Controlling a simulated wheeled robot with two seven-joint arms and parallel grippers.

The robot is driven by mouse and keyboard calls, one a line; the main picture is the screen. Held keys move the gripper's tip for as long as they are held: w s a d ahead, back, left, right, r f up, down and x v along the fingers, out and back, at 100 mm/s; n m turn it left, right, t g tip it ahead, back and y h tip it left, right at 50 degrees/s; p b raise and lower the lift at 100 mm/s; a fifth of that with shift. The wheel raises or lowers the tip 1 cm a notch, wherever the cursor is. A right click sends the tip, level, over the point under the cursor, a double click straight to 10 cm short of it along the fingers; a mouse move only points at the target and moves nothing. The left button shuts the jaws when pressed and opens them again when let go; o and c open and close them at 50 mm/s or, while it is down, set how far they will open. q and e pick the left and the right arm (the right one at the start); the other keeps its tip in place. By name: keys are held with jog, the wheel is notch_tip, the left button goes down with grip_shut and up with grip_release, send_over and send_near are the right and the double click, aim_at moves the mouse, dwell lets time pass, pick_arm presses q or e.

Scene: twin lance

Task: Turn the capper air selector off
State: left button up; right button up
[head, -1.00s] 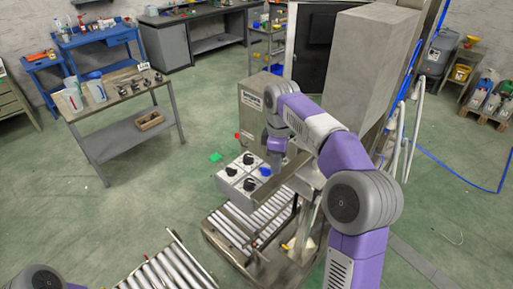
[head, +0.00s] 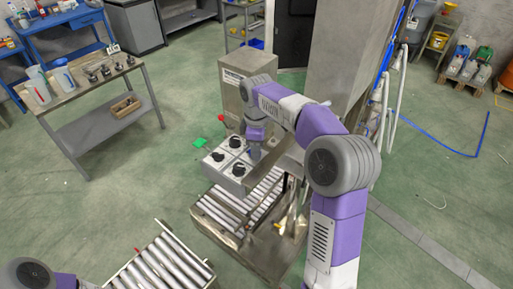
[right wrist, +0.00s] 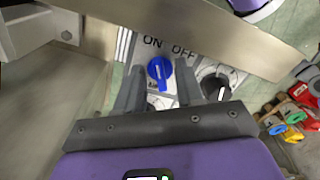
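The control box (head: 226,179) stands at the middle, with black knobs (head: 235,142) on its pale top. In the right wrist view a blue knob (right wrist: 160,68) with a white pointer mark sits just below the printed words ON and OFF. I cannot tell for sure which word the mark points at. My right gripper (right wrist: 158,88) is open, its two fingers on either side of the blue knob, with visible gaps. In the head view the right gripper (head: 255,153) covers the blue knob. My left arm shows at the lower left, but its gripper is out of view.
A black knob (right wrist: 215,86) sits close to the right finger. A metal bar (right wrist: 200,32) crosses above the panel in the wrist view. A grey cabinet (head: 232,92) stands behind the box, a roller conveyor (head: 240,208) below it.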

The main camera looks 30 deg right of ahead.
grip_shut()
dwell(0.4)
jog(key=shift+r+m+p, duration=0.1)
jog(key=shift+m+p, duration=0.65)
jog(key=shift+m, duration=0.35)
jog(key=m+p, duration=0.1)
jog(key=m, duration=0.2)
jog(key=shift+a+p, duration=0.1)
jog(key=shift+p, duration=0.2)
jog(key=m+p, duration=0.1)
jog(key=m, duration=0.2)
jog(key=shift+m, duration=0.4)
jog(key=shift+a+m+p, duration=0.1)
jog(key=shift+m+p, duration=0.4)
jog(key=shift+m, duration=1.1)
